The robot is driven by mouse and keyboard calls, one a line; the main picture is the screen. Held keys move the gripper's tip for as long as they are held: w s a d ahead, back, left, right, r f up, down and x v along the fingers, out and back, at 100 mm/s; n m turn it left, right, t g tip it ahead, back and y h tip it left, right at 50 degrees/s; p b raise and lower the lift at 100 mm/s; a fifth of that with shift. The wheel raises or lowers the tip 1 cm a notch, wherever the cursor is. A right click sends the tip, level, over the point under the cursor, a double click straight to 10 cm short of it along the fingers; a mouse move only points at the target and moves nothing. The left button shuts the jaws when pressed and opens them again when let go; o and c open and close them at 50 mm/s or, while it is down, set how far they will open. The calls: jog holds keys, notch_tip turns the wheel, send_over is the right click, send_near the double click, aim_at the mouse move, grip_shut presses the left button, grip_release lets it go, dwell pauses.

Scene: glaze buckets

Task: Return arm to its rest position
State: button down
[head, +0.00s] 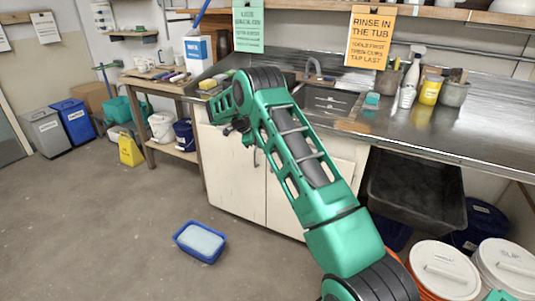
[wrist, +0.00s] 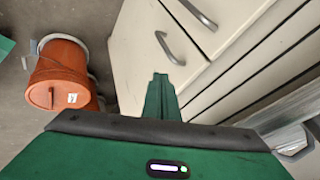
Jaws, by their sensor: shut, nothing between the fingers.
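My green arm (head: 310,165) reaches up and across the middle of the head view, bent at its upper joint in front of the sink counter. My gripper (head: 243,132) hangs at the far end of the arm, small and partly hidden by the wrist parts, in front of the white cabinet (head: 235,185). In the wrist view my gripper (wrist: 160,80) shows as green fingers that are together and empty. Beyond them are the cabinet doors with metal handles (wrist: 171,48).
An orange bucket (wrist: 60,75) stands on the floor in the wrist view. A blue tub (head: 200,242) lies on the floor. White-lidded buckets (head: 445,268) and a dark tub (head: 418,192) are at the right under the counter (head: 455,130). The left floor is mostly clear.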

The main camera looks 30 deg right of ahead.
jog(key=s+r+n+y, duration=0.1)
jog(key=s+r+n, duration=0.4)
jog(key=s+r, duration=0.7)
jog(key=s+a+r+n+y, duration=0.15)
jog(key=s+r+n, duration=0.5)
jog(key=s, duration=0.85)
jog(key=s+a+n+y, duration=0.2)
jog(key=s+a+n, duration=0.2)
jog(key=s, duration=1.1)
jog(key=s+a+n+y, duration=0.3)
jog(key=s+a, duration=0.5)
jog(key=s, duration=0.7)
jog(key=shift+s+a+f+n+g, duration=0.15)
jog(key=shift+f+n+g, duration=0.15)
jog(key=shift+f+n, duration=0.15)
